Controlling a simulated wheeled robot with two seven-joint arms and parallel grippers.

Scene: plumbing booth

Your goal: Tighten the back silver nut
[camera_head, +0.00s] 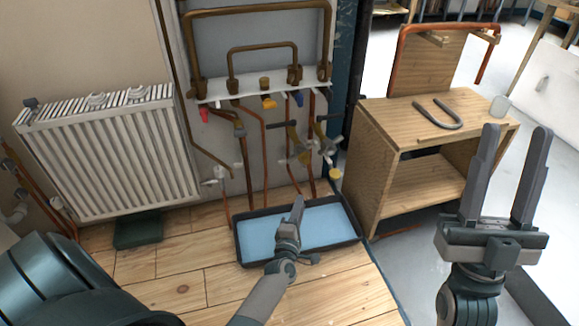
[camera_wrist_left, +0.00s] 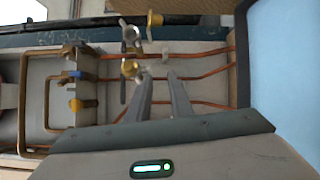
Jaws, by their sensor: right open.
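Silver valve fittings with brass parts and lever handles sit on the copper pipes under the white manifold; one is the fitting (camera_head: 297,147), another stands to its right (camera_head: 326,148). In the left wrist view a silver fitting (camera_wrist_left: 131,36) and a brass-coloured nut (camera_wrist_left: 131,69) show just beyond the fingertips. I cannot tell which part is the back silver nut. My left gripper (camera_head: 299,203) is below the fittings, over the tray; its fingers (camera_wrist_left: 160,76) are apart with nothing between them. My right gripper (camera_head: 513,135) is open and empty, at the right, in front of the wooden cabinet.
A blue-lined black tray (camera_head: 330,222) lies on the floor under the pipes. A white radiator (camera_head: 110,155) is on the left wall. The wooden cabinet (camera_head: 372,165) holds a grey U-shaped pipe (camera_head: 437,114) on top. Copper pipes run close together below the white manifold (camera_head: 258,88).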

